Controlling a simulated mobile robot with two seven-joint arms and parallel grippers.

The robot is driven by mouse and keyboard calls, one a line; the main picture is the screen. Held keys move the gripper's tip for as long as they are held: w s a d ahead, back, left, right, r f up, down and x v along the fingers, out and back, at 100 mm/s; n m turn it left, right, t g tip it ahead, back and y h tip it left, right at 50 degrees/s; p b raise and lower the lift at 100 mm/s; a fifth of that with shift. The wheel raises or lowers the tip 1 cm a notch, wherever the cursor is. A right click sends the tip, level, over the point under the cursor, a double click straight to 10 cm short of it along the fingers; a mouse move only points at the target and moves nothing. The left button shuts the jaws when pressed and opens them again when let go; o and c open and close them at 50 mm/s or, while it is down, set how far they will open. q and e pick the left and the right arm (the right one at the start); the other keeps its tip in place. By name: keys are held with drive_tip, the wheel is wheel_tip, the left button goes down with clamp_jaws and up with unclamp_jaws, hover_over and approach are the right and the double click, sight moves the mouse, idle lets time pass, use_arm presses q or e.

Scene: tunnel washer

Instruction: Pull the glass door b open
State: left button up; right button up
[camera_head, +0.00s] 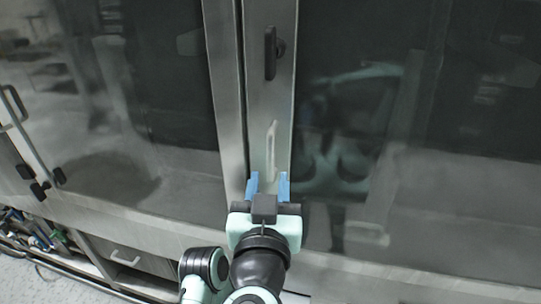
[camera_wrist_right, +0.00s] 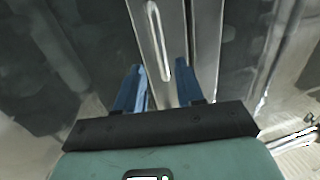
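The right glass door (camera_head: 400,120) is a large dark pane with a metal frame; the frames do not show which door is named b. A pale upright bar handle (camera_head: 271,148) sits on its left frame strip. The handle also shows in the right wrist view (camera_wrist_right: 156,40). My right gripper (camera_head: 268,176) has two blue fingers spread apart with nothing held. It is at the handle's lower end, which lines up between the fingertips; I cannot tell whether the fingers reach around it. My left gripper is not in view.
A black latch (camera_head: 270,52) sits above the handle on the same strip. Another glass door (camera_head: 130,100) is at the left, with a bar handle (camera_head: 28,135) at the far left edge. A drawer (camera_head: 130,258) and floor clutter (camera_head: 35,235) lie below left.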

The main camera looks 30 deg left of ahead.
sight(270, 161)
drive_tip(key=x, duration=0.8)
drive_tip(key=shift+s+f+p, duration=0.1)
drive_tip(key=shift+p, duration=0.3)
clamp_jaws()
